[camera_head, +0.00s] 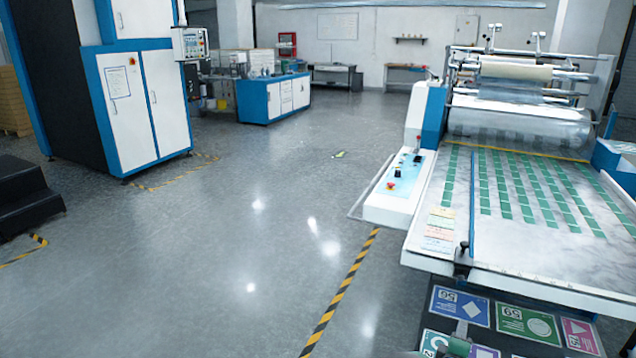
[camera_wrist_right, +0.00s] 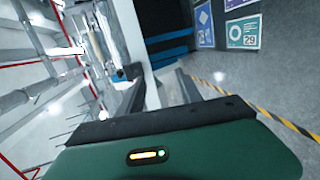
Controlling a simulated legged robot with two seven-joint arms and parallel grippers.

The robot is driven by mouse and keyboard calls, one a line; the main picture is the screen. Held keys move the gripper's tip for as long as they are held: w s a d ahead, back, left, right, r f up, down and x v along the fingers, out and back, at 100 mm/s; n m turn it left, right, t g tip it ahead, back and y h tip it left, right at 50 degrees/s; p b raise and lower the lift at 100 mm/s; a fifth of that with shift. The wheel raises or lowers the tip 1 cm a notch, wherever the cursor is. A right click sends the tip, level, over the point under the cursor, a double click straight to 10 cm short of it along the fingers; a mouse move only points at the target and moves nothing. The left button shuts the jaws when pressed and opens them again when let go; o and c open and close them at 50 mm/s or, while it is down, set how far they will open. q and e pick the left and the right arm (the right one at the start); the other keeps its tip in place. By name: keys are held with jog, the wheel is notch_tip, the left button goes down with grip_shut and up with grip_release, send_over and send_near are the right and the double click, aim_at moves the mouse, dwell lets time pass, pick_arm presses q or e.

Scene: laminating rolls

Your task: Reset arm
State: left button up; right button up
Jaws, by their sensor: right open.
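My right gripper (camera_head: 461,330) shows at the bottom edge of the head view, in front of the printed panels under the laminating machine (camera_head: 540,200). Only a small part of it shows there. In the right wrist view its green housing fills the bottom, and the grey fingers (camera_wrist_right: 165,88) stand apart beyond it with nothing between them. My left gripper is in neither view.
The machine's bed with green strips and its control panel (camera_head: 404,178) stand close on the right. White-and-blue cabinets (camera_head: 145,100) stand far left, black steps (camera_head: 25,195) at the left edge. The floor between is open, with a yellow-black stripe (camera_head: 340,292).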

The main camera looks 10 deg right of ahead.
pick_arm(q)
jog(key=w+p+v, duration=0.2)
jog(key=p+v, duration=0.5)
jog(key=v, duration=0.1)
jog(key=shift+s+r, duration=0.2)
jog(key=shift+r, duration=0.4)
pick_arm(e)
jog(key=s+a+r+m+g+y, duration=0.3)
jog(key=s+a, duration=0.5)
jog(key=s, duration=0.1)
jog(key=s+a+r+m+g+y, duration=0.3)
jog(key=s+a+r+m, duration=0.1)
jog(key=s+a, duration=0.4)
jog(key=s+a+r+m+g+y, duration=0.3)
jog(key=s+a+r, duration=0.1)
jog(key=s+a, duration=0.5)
jog(key=shift+s+m, duration=0.4)
jog(key=shift+s, duration=0.75)
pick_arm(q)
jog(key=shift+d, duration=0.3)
pick_arm(e)
jog(key=shift+d+r, duration=0.1)
jog(key=shift+d, duration=0.15)
